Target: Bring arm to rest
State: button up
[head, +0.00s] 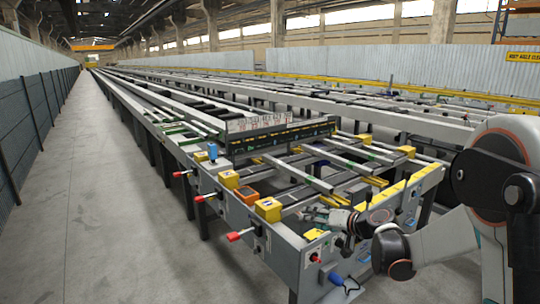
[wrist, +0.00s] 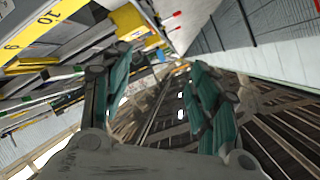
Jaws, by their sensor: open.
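My arm (head: 440,240) reaches in from the right side of the head view, bent low in front of the near end of the runout table (head: 235,215). My gripper (head: 318,212) is small there, pointing left over or in front of the table's near corner; I cannot tell whether it touches anything. In the wrist view my gripper (wrist: 158,85) shows two green-and-grey fingers spread apart, with nothing between them. The view there is tilted.
Red-knobbed levers (head: 235,236), yellow boxes (head: 268,209) and an orange box (head: 249,195) line the table's near edge. A blue part (head: 335,279) sits low at the end. The concrete aisle (head: 95,200) on the left is clear, beside a mesh fence (head: 32,110).

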jog(key=s+a+r+g+h, duration=0.1)
jog(key=s+r+h, duration=0.1)
jog(key=s+r, duration=0.5)
jog(key=s+d+f+g+h, duration=0.1)
jog(key=s+d+h, duration=0.2)
jog(key=s, duration=1.3)
jog(key=s+d+f+g+h, duration=0.1)
jog(key=s+d+h, duration=0.2)
jog(key=s, duration=1.3)
jog(key=shift+s+d+f, duration=0.2)
jog(key=shift+s, duration=0.1)
